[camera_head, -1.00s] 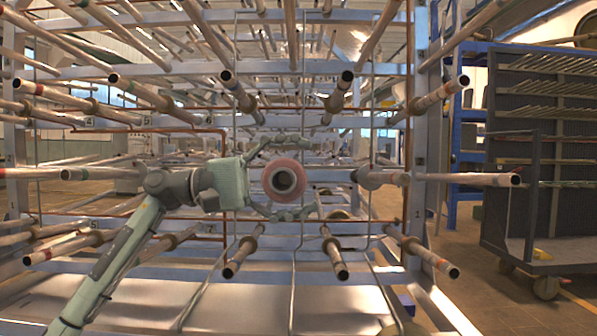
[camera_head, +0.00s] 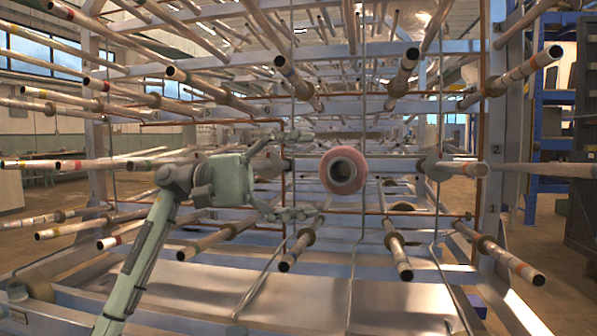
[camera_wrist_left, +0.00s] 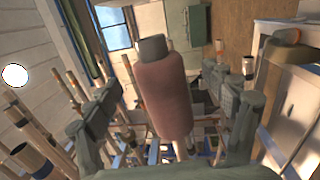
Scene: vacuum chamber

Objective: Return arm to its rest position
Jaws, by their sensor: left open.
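My left gripper (camera_head: 306,173) comes in from the left of the head view with its two fingers spread wide and nothing held. A pink roll with a grey core (camera_head: 343,170) sits on a rod of the rack, just right of the fingertips in the head view. In the left wrist view the roll (camera_wrist_left: 163,95) shows between and beyond the spread fingers of the left gripper (camera_wrist_left: 170,115), with a gap on both sides. The exact depth between fingers and roll is hard to tell. My right arm and gripper are not in view.
A metal rack (camera_head: 492,130) with many protruding rods fills the view. Rod ends such as this one (camera_head: 288,262) stick out close around my left arm. A blue shelf frame (camera_head: 538,130) stands at the right. Open floor (camera_head: 532,235) shows on the right.

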